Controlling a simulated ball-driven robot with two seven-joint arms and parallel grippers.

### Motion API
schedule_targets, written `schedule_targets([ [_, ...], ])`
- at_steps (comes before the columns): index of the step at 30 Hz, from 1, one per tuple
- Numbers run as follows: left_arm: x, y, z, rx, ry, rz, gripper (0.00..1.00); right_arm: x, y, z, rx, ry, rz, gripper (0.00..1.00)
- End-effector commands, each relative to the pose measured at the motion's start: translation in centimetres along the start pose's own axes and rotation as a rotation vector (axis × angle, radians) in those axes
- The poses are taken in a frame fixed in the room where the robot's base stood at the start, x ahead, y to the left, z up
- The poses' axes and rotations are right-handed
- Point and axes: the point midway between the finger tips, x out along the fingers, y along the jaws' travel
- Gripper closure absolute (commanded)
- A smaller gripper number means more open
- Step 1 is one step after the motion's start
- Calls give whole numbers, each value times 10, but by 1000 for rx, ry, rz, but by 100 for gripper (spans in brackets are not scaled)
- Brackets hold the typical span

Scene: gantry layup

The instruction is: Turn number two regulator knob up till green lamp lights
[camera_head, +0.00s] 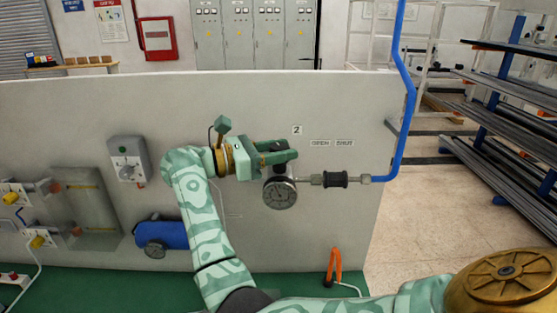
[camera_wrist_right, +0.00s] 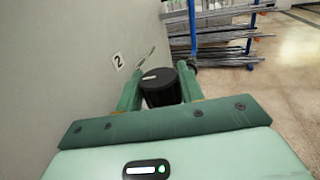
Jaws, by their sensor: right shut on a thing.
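The black regulator knob (camera_wrist_right: 160,86) shows in the right wrist view between the two green fingers of my right gripper (camera_wrist_right: 158,84), which is shut on it. A pale mark shows on top of the knob. In the head view my right gripper (camera_head: 280,155) reaches the grey panel from the left and hides most of the knob. A round pressure gauge (camera_head: 280,194) sits just below the fingers; its reading is too small to tell. The number 2 label (camera_head: 297,130) is on the panel above, and in the wrist view (camera_wrist_right: 118,61). I cannot make out a lit green lamp. My left gripper is not in view.
A black fitting (camera_head: 335,180) and a blue pipe (camera_head: 407,90) run right from the gauge. Small OPEN and SHUT labels are above. A grey switch box (camera_head: 128,160) and a blue cylinder (camera_head: 172,235) are on the left. An orange-handled tool (camera_head: 334,266) stands below.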

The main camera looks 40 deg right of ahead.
Motion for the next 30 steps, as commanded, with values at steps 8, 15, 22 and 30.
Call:
schedule_targets([
  [8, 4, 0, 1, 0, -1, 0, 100, 0, 0, 3, 1, -6, -20, 85],
  [15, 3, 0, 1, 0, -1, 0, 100, 0, 0, 4, 1, -8, -19, 85],
  [22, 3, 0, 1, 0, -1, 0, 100, 0, 0, 2, 0, -5, -19, 42],
  [30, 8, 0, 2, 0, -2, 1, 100, -12, 1, 0, 0, -1, -17, 42],
])
